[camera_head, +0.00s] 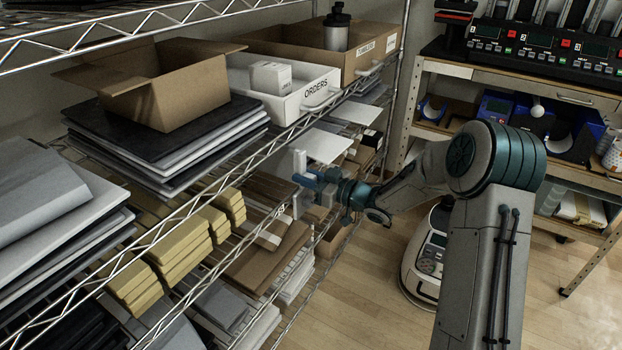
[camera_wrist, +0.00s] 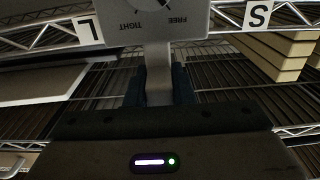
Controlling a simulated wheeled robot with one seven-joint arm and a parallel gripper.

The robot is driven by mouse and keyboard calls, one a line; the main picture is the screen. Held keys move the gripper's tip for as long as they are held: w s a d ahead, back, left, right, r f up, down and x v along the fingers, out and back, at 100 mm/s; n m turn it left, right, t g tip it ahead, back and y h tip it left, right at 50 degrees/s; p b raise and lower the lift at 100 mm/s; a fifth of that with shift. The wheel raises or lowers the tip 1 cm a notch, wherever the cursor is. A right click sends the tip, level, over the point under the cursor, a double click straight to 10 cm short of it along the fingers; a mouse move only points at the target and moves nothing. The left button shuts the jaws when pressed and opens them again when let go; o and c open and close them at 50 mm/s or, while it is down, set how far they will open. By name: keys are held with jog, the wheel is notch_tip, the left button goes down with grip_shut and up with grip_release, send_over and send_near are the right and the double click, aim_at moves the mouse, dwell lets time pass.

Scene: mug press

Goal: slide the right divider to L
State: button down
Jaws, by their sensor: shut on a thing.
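My gripper (camera_head: 318,180) reaches in from the right to the front edge of the shelf in the head view. It is shut on the grey handle (camera_wrist: 158,75) of a divider, which stands between its dark blue fingers in the wrist view. The divider's grey housing (camera_wrist: 175,22) has a dial marked FREE and TIGHT, printed upside down in the wrist view; the dial's setting is cut off. A pale upright part of the divider (camera_head: 299,160) shows at my fingertips in the head view.
Yellow stacks (camera_head: 180,240) lie left of my gripper in the head view; they also show beyond the S label (camera_wrist: 280,50). White sheets (camera_head: 318,145) lie on the L side. An open cardboard box (camera_head: 150,95) and a white ORDERS bin (camera_head: 300,95) stand on the shelf above.

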jog(key=shift+w+r, duration=0.1)
jog(key=shift+r, duration=0.05)
jog(key=c, duration=1.3)
grip_release()
jog(key=shift+a, duration=0.15)
jog(key=shift+d, duration=0.55)
jog(key=v, duration=1.3)
jog(key=shift+a, duration=0.1)
